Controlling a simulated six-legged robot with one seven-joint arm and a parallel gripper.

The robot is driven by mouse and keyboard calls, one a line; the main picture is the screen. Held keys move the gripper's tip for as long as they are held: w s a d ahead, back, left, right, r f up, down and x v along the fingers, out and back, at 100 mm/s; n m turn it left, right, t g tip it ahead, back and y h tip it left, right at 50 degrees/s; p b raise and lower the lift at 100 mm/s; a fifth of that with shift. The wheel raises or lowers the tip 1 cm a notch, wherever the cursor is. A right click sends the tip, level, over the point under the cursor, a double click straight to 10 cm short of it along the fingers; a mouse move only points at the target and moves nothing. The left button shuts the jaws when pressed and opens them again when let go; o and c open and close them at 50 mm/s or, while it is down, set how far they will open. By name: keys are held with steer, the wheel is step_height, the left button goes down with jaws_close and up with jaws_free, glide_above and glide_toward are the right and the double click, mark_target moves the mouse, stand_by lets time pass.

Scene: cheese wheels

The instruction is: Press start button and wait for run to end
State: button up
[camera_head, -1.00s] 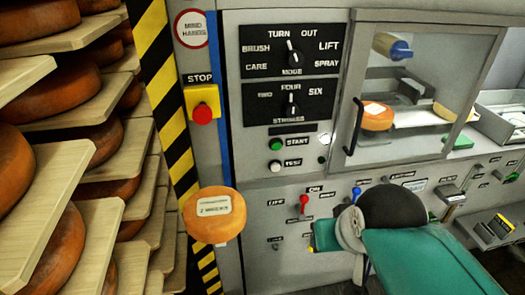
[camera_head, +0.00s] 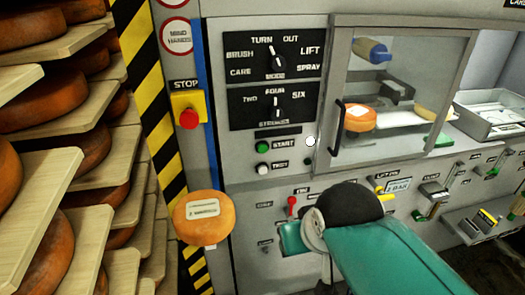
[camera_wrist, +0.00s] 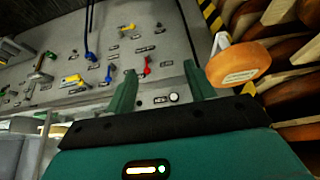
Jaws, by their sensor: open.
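The green START button (camera_head: 262,146) is on the grey machine panel, below the knob plates, with its label to the right. A white TEST button (camera_head: 262,169) is just below it. The MODE knob (camera_head: 277,62) points up toward TURN, and the lower knob (camera_head: 276,105) points toward FOUR. A small white round lamp (camera_head: 310,141) is right of START. My gripper (camera_wrist: 163,88) is open and empty in the wrist view, its two teal fingers apart in front of the lower panel. In the head view my arm is below and right of START, not touching it.
A red STOP button (camera_head: 188,118) on a yellow box is left of START. A labelled cheese wheel (camera_head: 204,218) stands out at lower left. A red lever (camera_head: 291,205) is on the lower panel. A glass-fronted chamber (camera_head: 397,90) holds another wheel (camera_head: 359,117). Cheese shelves (camera_head: 50,190) fill the left.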

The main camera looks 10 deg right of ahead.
jaws_close()
stand_by(1.7)
